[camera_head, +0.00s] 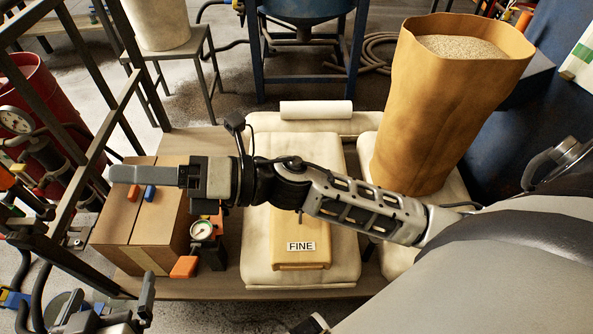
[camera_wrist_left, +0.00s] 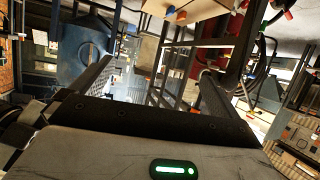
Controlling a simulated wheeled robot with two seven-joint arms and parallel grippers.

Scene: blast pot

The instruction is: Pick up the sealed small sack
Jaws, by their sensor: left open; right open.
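A small tan sack (camera_head: 300,246) with a white FINE label lies flat on a pale, full sack (camera_head: 257,270) in the head view. It looks closed. My right arm crosses above its far part and hides it. My right gripper (camera_head: 135,174) is left of the sack, above a cardboard box, seen side-on, open and empty. My left gripper (camera_head: 108,297) is low at the far left, well away from the sack, open and empty. In the left wrist view its two fingers (camera_wrist_left: 152,82) stand apart with nothing between them. The small sack is not seen there.
A white roll (camera_head: 316,110) lies behind. The cardboard box (camera_head: 140,225), a pressure gauge (camera_head: 202,230) and dark metal rails (camera_head: 75,85) crowd the left. A blue pot (camera_wrist_left: 85,50) shows in the left wrist view.

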